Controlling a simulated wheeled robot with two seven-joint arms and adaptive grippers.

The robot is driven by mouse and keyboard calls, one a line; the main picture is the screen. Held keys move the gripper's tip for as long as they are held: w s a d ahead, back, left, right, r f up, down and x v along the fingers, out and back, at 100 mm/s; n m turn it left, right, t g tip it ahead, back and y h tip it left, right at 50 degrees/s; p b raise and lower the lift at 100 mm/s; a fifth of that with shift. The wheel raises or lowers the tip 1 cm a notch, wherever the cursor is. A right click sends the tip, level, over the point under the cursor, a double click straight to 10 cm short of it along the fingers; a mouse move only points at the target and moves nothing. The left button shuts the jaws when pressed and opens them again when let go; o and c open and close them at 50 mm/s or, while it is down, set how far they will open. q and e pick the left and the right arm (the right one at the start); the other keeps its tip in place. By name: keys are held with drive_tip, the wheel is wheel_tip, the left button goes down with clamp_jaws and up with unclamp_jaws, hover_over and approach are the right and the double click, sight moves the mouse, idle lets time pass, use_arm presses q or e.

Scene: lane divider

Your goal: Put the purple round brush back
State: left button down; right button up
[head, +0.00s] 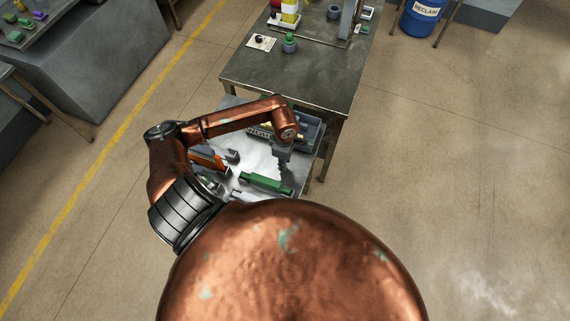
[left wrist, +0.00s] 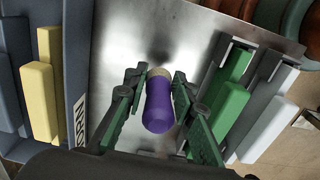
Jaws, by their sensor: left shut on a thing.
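The purple round brush (left wrist: 158,108) shows in the left wrist view, with a pale cream end at its far side. My left gripper (left wrist: 158,80) has its green fingers on both sides of it and is shut on it, above a bare metal surface. In the head view my left gripper (head: 284,168) points down over the small metal table (head: 258,155); I cannot make out the brush there. My right gripper is not in view.
A blue-grey bin (head: 311,132) with yellow blocks (left wrist: 42,95) stands at the table's far side. A green block (head: 266,183) and an orange block (head: 207,160) lie near the gripper. A larger dark bench (head: 290,75) stands beyond.

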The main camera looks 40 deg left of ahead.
use_arm(q)
drive_tip(key=shift+w+a+f, duration=0.1)
drive_tip(key=shift+w+f, duration=0.2)
drive_tip(key=shift+f, duration=0.15)
wheel_tip(320, 180, down, 2)
drive_tip(key=shift+f+p, duration=0.15)
drive_tip(key=shift+p, duration=0.45)
drive_tip(key=shift+f, duration=0.35)
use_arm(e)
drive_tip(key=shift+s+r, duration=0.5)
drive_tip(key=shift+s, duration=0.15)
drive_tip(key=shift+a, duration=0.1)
use_arm(q)
drive_tip(key=c, duration=2.1)
unclamp_jaws()
drive_tip(key=shift+f, duration=0.15)
drive_tip(key=o, duration=0.5)
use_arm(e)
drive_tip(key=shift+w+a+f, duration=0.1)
